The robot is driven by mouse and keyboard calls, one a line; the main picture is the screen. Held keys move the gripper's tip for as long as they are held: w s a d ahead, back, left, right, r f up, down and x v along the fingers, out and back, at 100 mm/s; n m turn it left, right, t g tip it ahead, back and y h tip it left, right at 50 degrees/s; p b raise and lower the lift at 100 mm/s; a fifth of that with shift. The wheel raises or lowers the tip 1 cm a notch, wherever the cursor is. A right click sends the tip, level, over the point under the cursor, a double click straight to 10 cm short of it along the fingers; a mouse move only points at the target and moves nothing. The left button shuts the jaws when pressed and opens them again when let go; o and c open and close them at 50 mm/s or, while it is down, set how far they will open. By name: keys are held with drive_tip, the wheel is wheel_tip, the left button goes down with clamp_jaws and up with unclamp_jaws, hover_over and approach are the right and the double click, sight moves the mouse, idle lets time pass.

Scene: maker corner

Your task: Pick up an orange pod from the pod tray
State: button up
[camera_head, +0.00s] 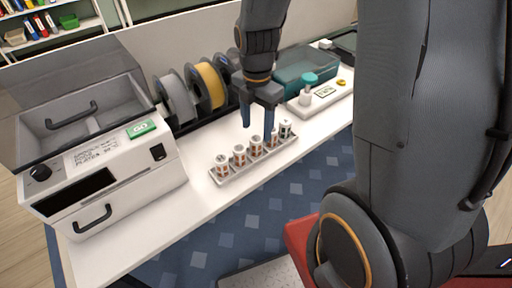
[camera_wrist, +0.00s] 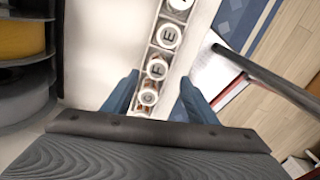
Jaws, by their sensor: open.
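The pod tray (camera_head: 229,181) is a narrow pale rack on the white bench, holding a row of upright white-lidded pods. Orange pods fill its near and middle places, such as the nearest one (camera_head: 222,166) and the one beside it (camera_head: 239,155). The pod at the far end (camera_head: 285,128) has a dark label. My gripper (camera_head: 258,131) is open and empty, pointing down over the far half of the row. In the wrist view its fingers (camera_wrist: 158,84) stand apart on either side of the row. Lettered lids (camera_wrist: 157,68) show there; their side colours are mostly hidden.
A grey machine (camera_head: 100,165) with a raised lid stands left of the tray. Grey and yellow filament spools (camera_head: 208,85) stand behind it. A white device (camera_head: 322,97) and a teal box (camera_head: 306,67) are at the back right.

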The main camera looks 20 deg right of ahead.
sight(256, 138)
drive_tip(key=shift+w+f+n, duration=0.15)
drive_tip(key=shift+f+n, duration=0.2)
drive_tip(key=shift+n, duration=0.15)
drive_tip(key=shift+w+d+f+p, duration=0.1)
drive_tip(key=shift+f+p, duration=0.25)
drive_tip(key=shift+f, duration=1.5)
drive_tip(key=shift+w+f+p, duration=0.1)
drive_tip(key=shift+f+p, duration=0.2)
drive_tip(key=shift+f, duration=1.55)
drive_tip(key=c, duration=1.2)
drive_tip(key=shift+o, duration=0.2)
drive_tip(key=shift+r, duration=0.1)
